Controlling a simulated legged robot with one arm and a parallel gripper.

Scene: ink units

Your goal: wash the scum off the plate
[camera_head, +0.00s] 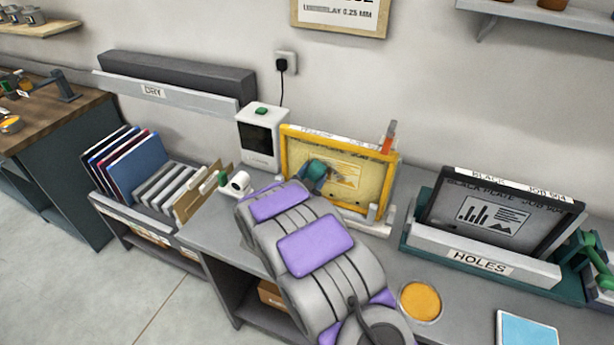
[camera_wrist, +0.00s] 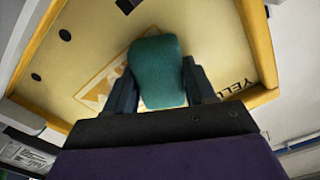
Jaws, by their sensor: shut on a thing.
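A yellow-framed plate (camera_head: 298,155) stands upright in a light holder on the grey bench, with a pale yellow face and a printed design. Dark spots show on its face in the wrist view (camera_wrist: 65,35). My gripper (camera_wrist: 160,85) is shut on a green sponge (camera_wrist: 158,60), one dark finger on each side of it. In the head view the sponge (camera_head: 313,171) is in front of the plate's left part, at or close to its face. I cannot tell whether it touches. My arm hides the plate's lower left.
A black plate (camera_head: 490,215) stands in a rack labelled HOLES (camera_head: 480,258) at the right. An orange round dish (camera_head: 420,301) and a blue pad (camera_head: 527,328) lie at the front right. A white device (camera_head: 261,137) and a file rack (camera_head: 150,205) are left.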

